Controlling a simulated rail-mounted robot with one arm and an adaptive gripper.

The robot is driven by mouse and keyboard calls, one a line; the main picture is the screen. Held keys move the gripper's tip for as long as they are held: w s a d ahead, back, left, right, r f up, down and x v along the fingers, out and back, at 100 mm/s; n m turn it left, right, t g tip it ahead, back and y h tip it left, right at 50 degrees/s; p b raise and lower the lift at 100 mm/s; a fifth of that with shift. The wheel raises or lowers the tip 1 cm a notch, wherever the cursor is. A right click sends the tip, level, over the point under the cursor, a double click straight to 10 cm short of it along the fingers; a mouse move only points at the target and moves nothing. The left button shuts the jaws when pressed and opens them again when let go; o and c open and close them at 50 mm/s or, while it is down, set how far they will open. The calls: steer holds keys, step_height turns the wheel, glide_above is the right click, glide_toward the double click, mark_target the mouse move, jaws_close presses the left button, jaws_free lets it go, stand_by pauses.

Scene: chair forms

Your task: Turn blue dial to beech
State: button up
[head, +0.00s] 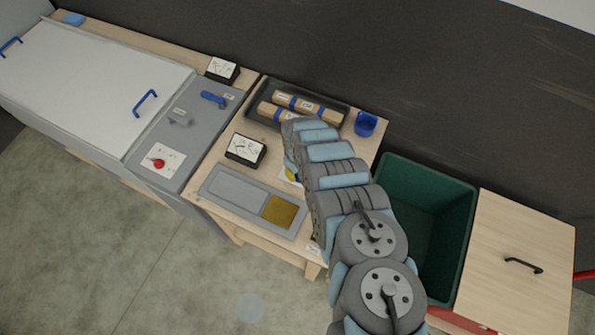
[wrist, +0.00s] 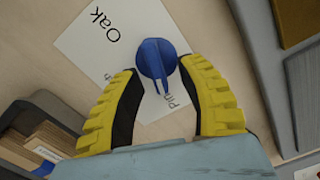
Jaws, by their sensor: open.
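The blue dial (wrist: 156,58) sits on a white card (wrist: 85,45) in the wrist view. The card reads "Oak" at upper left and what looks like "Pine", partly covered, below the dial. Another label by the left finger is mostly hidden, and I cannot read "beech". The dial's raised bar points down the picture, toward the "Pine" side. My gripper (wrist: 158,70) is open, its yellow fingers on either side of the dial; whether they touch it is unclear. In the head view my arm hides the dial, and only a bit of yellow finger (head: 291,174) shows.
On the bench are a dark tray (head: 262,119) with wrapped rolls, a blue cup (head: 366,124), a small meter box (head: 245,150) and a grey two-part panel (head: 237,188). A green bin (head: 463,205) stands right of my arm. A grey press with a red knob (head: 158,163) is left.

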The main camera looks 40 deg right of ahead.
jaws_close()
steer(key=shift+m, duration=0.3)
steer(key=m, duration=0.2)
steer(key=shift+d+m, duration=0.1)
steer(key=shift+m, duration=0.3)
steer(key=m, duration=0.3)
steer(key=shift+d+f+m, duration=0.1)
steer(key=shift+d+m, duration=0.05)
steer(key=shift+m, duration=0.15)
steer(key=m, duration=0.1)
steer(key=m+b, duration=0.1)
steer(key=m, duration=0.1)
steer(key=shift+s+d+m, duration=0.15)
steer(key=shift+m, duration=0.15)
steer(key=shift+s+d+m+b, duration=0.1)
steer(key=shift+s+m+b, duration=0.1)
steer(key=shift+m+b, duration=1.05)
steer(key=shift+m, duration=0.45)
